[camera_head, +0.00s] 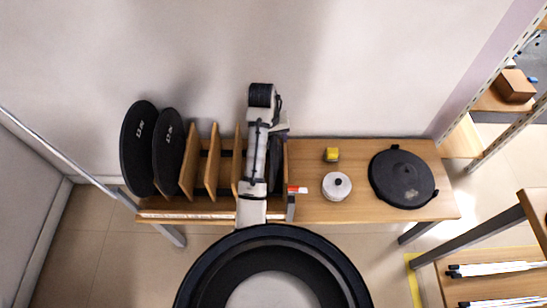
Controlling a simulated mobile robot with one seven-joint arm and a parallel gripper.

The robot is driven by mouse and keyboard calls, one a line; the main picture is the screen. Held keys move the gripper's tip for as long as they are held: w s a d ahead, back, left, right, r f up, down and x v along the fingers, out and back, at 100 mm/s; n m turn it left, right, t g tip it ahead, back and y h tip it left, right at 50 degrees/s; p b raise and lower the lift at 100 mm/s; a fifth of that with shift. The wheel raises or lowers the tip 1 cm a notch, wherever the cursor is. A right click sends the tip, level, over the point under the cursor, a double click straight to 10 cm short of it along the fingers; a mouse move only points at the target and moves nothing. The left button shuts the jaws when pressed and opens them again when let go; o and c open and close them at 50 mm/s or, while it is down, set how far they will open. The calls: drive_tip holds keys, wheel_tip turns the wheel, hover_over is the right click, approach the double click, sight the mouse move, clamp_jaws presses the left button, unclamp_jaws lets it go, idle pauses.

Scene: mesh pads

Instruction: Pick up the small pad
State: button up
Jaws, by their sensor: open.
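No pad is plainly marked as the small one. Two black round pads stand upright at the rack's left, a larger one (139,150) and a slightly smaller one (169,153). A black round pad (402,180) lies flat on the table's right. A small white round object (337,187) with a dark knob lies left of it. My arm reaches over the rack, and my gripper (279,130) is at its far right side, open. Its fingertips are hard to make out. A dark flat thing (277,168) stands in the rack just below it, partly hidden by my arm.
The wooden rack (213,165) has several upright dividers on the wooden table (310,208), close to the wall. A shelf with sticks (495,269) is at the lower right.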

drive_tip(key=shift+f, duration=0.45)
drive_tip(key=shift+c, duration=0.5)
clamp_jaws()
drive_tip(key=shift+w, duration=0.1)
drive_tip(key=shift+r, duration=0.1)
wheel_tip(320, 180, up, 9)
drive_tip(key=p, duration=0.4)
drive_tip(key=shift+p, duration=0.35)
drive_tip(key=shift+r+p, duration=0.5)
